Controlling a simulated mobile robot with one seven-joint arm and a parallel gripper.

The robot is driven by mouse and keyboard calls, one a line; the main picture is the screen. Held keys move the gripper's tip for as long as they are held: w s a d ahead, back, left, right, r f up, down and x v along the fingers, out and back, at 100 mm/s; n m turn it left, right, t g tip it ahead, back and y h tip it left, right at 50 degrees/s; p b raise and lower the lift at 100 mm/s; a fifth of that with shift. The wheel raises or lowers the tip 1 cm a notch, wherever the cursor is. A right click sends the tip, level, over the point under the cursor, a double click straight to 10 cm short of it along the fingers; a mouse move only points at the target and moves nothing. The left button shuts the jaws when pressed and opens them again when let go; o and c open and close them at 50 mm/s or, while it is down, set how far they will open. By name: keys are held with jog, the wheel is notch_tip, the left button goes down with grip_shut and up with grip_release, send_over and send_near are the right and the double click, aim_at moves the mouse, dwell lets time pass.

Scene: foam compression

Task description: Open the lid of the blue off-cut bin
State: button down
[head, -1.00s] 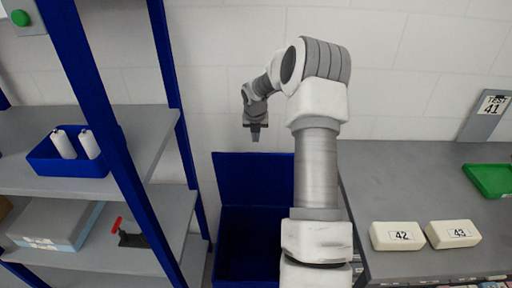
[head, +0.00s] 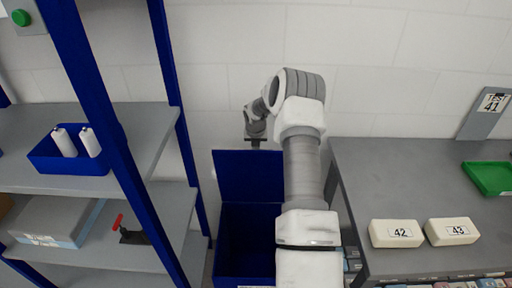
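The blue off-cut bin (head: 246,247) stands on the floor between the shelf rack and the grey bench. Its lid (head: 248,176) stands upright at the back, and the dark inside of the bin shows below it. My gripper (head: 255,144) is just above the lid's top edge in the picture, near its middle. Whether it touches the lid, and whether its fingers are open or shut, I cannot tell. My arm covers the right side of the bin and the lid's right edge.
The blue-posted rack (head: 120,145) stands close on the left, holding a blue tray (head: 66,152) with white bottles. The grey bench (head: 400,170) is on the right, with foam blocks 42 (head: 396,234) and 43 (head: 452,232) and a green tray (head: 490,178). A white wall is behind.

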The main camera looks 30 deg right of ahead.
jog(key=w+d+b, duration=0.2)
jog(key=w+d, duration=0.2)
jog(key=w, duration=0.2)
dwell(0.6)
